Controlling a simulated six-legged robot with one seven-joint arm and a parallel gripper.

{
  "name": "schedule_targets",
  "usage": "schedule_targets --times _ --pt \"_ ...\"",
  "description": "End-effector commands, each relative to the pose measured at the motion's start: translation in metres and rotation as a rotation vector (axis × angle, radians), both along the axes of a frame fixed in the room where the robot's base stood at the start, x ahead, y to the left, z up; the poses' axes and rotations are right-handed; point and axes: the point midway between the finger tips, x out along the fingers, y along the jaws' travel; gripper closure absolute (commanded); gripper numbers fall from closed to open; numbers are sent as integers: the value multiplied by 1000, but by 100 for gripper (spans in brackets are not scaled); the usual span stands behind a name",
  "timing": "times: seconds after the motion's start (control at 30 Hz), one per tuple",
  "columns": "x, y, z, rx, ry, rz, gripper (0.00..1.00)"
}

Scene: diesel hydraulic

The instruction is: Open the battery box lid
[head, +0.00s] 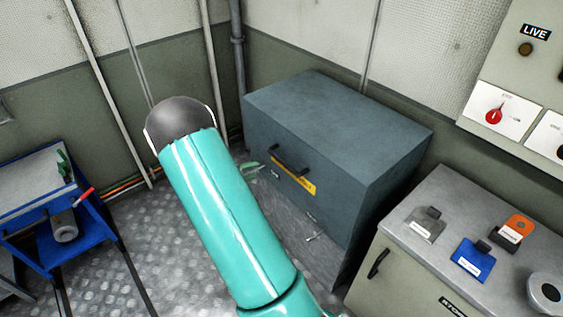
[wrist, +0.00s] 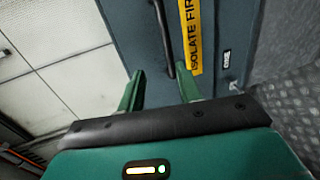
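The battery box (head: 350,170) is a large blue-grey box against the back wall, and its lid (head: 340,105) is down. A dark bar handle (head: 290,160) is on its front, beside a yellow label (head: 296,182). In the wrist view the handle (wrist: 163,40) and the yellow label (wrist: 190,35), reading "ISOLATE FIR…", lie ahead of my gripper (wrist: 161,88). Its two green fingers are apart with nothing between them, and the handle appears beyond the gap. In the head view my arm hides most of the gripper; a green part (head: 250,169) shows just left of the handle.
A grey-topped cabinet (head: 440,205) with several tagged items stands at right, close to the box. A switch panel (head: 520,100) hangs above it. A blue cart (head: 60,220) stands at left. Metal floor (head: 165,235) is open between.

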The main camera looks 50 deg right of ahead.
Motion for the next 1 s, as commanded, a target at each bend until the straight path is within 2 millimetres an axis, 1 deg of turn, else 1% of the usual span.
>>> schedule_targets --times 0.03,0.1,0.27,0.37,0.8,0.9,1.0 --pt "2 -5 -11 -18 8 11 65" --pt "4 -9 -19 -35 11 25 65" --pt "5 -19 -25 -48 9 33 65" --pt "2 -30 -27 -48 11 31 65" --pt "-17 -111 -44 -46 10 31 65" --pt "-20 -126 -47 -46 10 32 65" --pt "-21 -136 -50 -45 10 33 65"
